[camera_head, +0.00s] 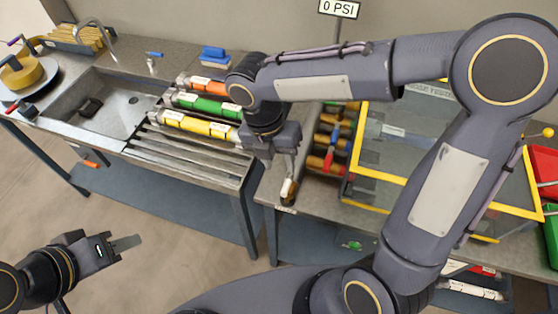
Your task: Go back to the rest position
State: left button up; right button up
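My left gripper (126,243) is at the lower left, over the floor and away from the counter. Its fingers are seen edge-on and appear empty; I cannot tell their gap. My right arm reaches across the right half of the view. My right gripper (290,178) points down near the counter's front edge, right of the slatted rack. A small brown and white piece (288,190) shows at its fingertips. I cannot tell whether the fingers hold it or only stand over it.
The sink (115,105) is at the left. Orange, green (210,106) and yellow (200,126) tubes lie by the slatted rack (190,155). A yellow-framed clear case (400,140) stands behind my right arm. A red bin (545,170) is at far right. A "0 PSI" sign (339,8) stands at the back.

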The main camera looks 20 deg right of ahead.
jog(key=s+d+r+m+t+y, duration=0.1)
jog(key=s+d+m, duration=0.4)
jog(key=m, duration=1)
jog(key=s+d+r+m+t+y, duration=0.2)
jog(key=s+d+m+t+y, duration=0.2)
jog(key=m, duration=1.2)
jog(key=s+t, duration=0.1)
jog(key=s, duration=0.2)
jog(key=shift+d+r+t+y, duration=0.15)
jog(key=shift+d+t+y, duration=0.15)
jog(key=shift+d+t, duration=0.1)
